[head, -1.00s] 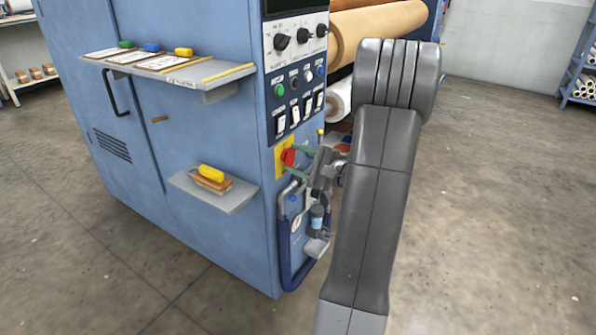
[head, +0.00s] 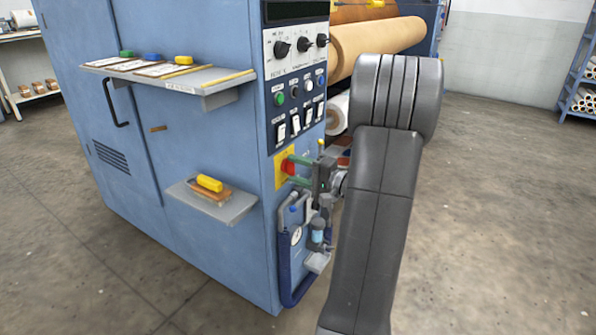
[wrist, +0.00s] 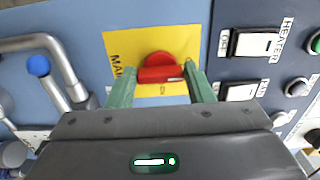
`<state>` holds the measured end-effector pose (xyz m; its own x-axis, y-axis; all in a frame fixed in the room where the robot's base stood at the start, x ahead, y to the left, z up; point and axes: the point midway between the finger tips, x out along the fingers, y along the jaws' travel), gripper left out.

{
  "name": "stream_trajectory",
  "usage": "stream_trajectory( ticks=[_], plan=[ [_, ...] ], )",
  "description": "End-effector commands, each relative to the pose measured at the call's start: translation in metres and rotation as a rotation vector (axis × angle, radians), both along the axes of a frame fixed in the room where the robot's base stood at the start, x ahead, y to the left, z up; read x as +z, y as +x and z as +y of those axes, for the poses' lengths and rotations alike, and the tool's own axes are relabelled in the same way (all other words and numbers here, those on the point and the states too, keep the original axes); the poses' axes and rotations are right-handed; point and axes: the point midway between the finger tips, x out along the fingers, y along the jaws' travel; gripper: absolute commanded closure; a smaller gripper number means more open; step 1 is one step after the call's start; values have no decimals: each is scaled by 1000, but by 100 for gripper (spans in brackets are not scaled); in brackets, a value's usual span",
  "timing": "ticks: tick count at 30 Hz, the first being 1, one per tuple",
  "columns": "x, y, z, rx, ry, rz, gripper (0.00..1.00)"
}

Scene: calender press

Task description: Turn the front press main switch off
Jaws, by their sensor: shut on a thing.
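The main switch is a red rotary knob (head: 286,167) on a yellow plate (head: 279,180), low on the press's front corner panel. In the wrist view the red knob (wrist: 160,73) shows a handle bar lying across the picture, over the yellow plate (wrist: 118,48) with partly hidden black lettering. My gripper (head: 292,169) is at the knob, its green fingers pointing at the panel. In the wrist view my gripper (wrist: 161,68) has one finger at each end of the bar and is shut on it. The lower plate and some lettering are hidden by my gripper.
White rocker switches (head: 295,124) and selector knobs (head: 304,45) sit above. A blue-grey hose and gauge unit (head: 296,236) hangs just below. A small shelf (head: 212,202) with a yellow-handled tool juts out at left.

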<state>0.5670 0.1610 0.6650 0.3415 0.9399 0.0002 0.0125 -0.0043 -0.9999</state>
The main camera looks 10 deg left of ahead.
Motion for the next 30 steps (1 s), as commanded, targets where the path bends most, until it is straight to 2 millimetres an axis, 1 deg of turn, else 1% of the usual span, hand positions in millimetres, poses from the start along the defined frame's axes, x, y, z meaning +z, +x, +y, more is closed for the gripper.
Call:
stream_trajectory(
  ticks=[10, 11, 12, 14, 21, 24, 26, 30],
  plan=[
    [-1, 0, 0, 1, -4, -2, 76],
    [-1, 0, 0, 1, -4, -2, 49],
    [-1, 0, 0, 1, -3, -2, 41],
    [-1, 0, 0, 0, -3, -1, 31],
    [-1, 0, 0, 0, -2, -2, 31],
    [0, -1, -3, -1, -2, -2, 31],
    [1, -2, -8, -2, -1, -1, 31],
    [2, -10, -30, -5, -1, 2, 31]
  ],
)
